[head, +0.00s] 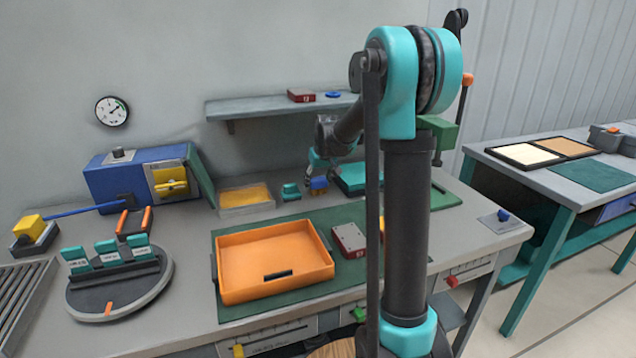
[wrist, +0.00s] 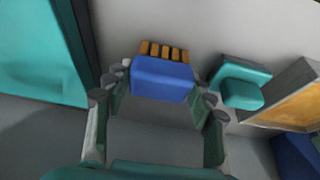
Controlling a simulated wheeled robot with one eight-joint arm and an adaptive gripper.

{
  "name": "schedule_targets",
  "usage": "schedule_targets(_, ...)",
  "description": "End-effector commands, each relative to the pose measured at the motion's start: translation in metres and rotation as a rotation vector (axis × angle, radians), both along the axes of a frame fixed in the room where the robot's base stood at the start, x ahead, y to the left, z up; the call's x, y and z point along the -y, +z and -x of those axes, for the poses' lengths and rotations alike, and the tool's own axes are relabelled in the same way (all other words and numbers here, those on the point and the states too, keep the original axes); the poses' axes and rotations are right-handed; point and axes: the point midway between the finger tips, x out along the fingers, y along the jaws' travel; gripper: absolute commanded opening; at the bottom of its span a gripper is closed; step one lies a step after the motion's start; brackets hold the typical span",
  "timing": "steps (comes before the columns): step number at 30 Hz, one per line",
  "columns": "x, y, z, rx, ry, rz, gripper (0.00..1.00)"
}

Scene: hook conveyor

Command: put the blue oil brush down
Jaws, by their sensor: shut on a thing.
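The blue oil brush (wrist: 162,78) has a blue block body and a row of orange bristles. It sits between the fingertips of my gripper (wrist: 160,88) in the wrist view, and the gripper is shut on it. In the head view my gripper (head: 311,178) is over the back of the workbench, and the blue brush (head: 319,184) shows just below it. Whether the brush touches the bench top cannot be told.
A small teal block (head: 290,192) stands close left of the brush, with a yellow-filled tray (head: 246,207) beyond it. A teal tray (head: 345,184) lies close right. An orange tray (head: 232,293) stands in front. A shelf (head: 260,108) hangs above behind.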

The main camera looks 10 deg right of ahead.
Motion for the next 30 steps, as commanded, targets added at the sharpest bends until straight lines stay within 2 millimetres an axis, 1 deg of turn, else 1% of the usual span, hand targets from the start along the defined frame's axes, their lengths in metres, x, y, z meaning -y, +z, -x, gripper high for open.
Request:
schedule_targets(2, 0.000, -0.002, 0.000, 0.000, 0.000, 0.000, 0.23)
schedule_targets(3, 0.000, -0.003, 0.000, 0.000, 0.000, 0.000, 0.56)
schedule_targets(8, 0.000, -0.002, 0.000, 0.000, 0.000, 0.000, 0.75)
schedule_targets(16, 0.000, -0.002, 0.000, 0.000, 0.000, 0.000, 0.75)
schedule_targets(20, 0.000, 0.004, 0.001, 0.000, 0.000, 0.000, 0.75)
schedule_targets(23, 0.001, 0.015, 0.006, 0.000, 0.000, 0.000, 0.75)
schedule_targets(26, 0.003, 0.032, 0.014, 0.000, -0.001, 0.000, 0.75)
schedule_targets(30, 0.005, 0.060, 0.025, 0.000, -0.001, 0.000, 0.75)
